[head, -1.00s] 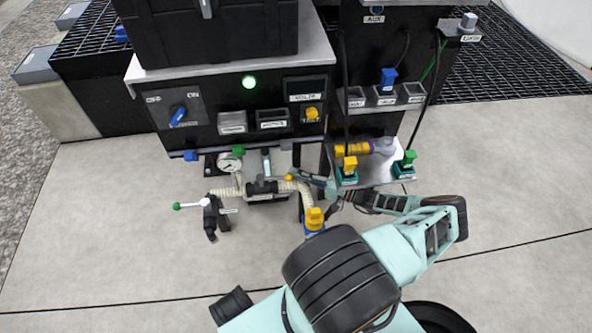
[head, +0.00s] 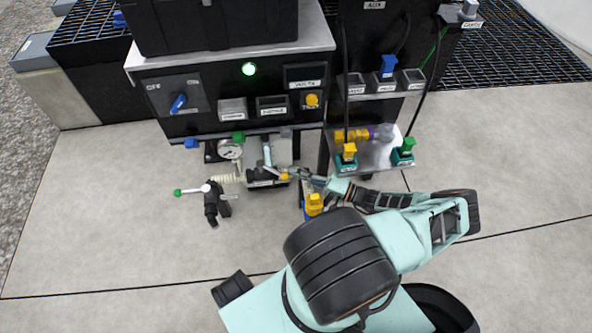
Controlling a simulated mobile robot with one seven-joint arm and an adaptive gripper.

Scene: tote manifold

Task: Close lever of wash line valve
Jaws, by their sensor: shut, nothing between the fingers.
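A black valve (head: 258,182) sits on the pipe run below the black cabinet, with a pale upright handle (head: 267,157) above it. A small yellow-orange knob (head: 284,177) shows at its right side. Another valve (head: 212,203) to the left has a white lever (head: 192,191) with a green tip, pointing left. The labels here are too small to read, so I cannot tell which is the wash line valve. My gripper (head: 297,175) is shut and empty, beside the yellow-orange knob; I cannot tell whether they touch. My arm hides part of the floor to the right.
A round gauge (head: 230,149) stands above the pale ribbed hose. A yellow fitting (head: 314,205) stands just below my gripper. The metal shelf (head: 376,157) on the right bears yellow and green connectors. The floor (head: 110,235) at front left is clear.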

